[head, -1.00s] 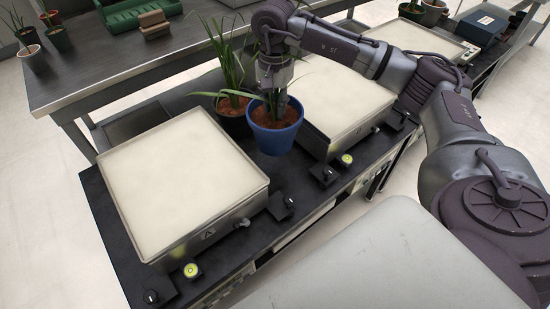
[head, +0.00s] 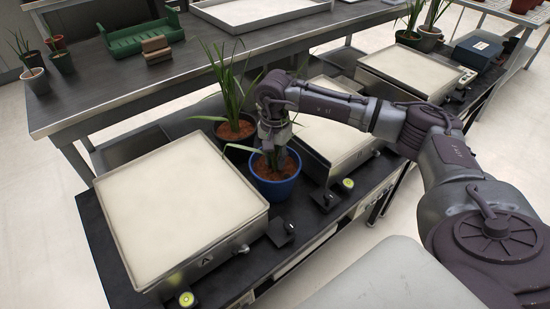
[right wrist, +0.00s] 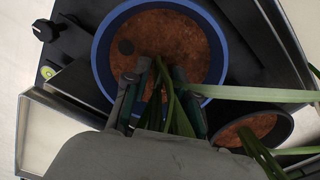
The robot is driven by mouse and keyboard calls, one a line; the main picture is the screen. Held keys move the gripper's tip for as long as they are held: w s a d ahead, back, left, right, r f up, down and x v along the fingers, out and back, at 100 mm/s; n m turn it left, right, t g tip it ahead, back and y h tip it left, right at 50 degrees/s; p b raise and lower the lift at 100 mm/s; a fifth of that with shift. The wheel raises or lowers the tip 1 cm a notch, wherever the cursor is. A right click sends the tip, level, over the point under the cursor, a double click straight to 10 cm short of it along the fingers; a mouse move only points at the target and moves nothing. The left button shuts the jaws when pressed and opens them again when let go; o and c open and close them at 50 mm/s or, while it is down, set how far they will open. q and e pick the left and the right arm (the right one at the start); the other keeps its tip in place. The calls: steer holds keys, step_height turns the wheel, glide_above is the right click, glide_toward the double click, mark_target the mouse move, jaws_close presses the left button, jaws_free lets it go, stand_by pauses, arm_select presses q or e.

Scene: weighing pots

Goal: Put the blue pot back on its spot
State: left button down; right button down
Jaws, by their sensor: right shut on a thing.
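The blue pot (head: 275,187) holds brown soil and a green plant. It stands upright in the gap between two scales, at or just above the black bench; I cannot tell whether it touches. In the right wrist view the blue pot (right wrist: 101,58) is seen from above. My right gripper (head: 272,148) is over the soil, its fingers closed around the plant's stems. The fingers also show in the right wrist view (right wrist: 160,92). My left gripper is not in view.
A dark pot with a plant (head: 236,129) stands close behind the blue pot. A large scale (head: 185,205) is on the left and another scale (head: 335,140) on the right. Knobs (head: 281,232) line the bench's front. A grey table (head: 110,85) is behind.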

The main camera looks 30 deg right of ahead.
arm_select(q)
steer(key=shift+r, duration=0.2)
arm_select(e)
steer(key=c, duration=0.9)
jaws_free()
steer(key=shift+c, duration=0.2)
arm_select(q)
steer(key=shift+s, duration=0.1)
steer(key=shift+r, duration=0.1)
arm_select(e)
steer(key=shift+r, duration=0.25)
step_height(320, 180, up, 12)
steer(key=shift+f+p, duration=0.1)
steer(key=shift+p, duration=0.85)
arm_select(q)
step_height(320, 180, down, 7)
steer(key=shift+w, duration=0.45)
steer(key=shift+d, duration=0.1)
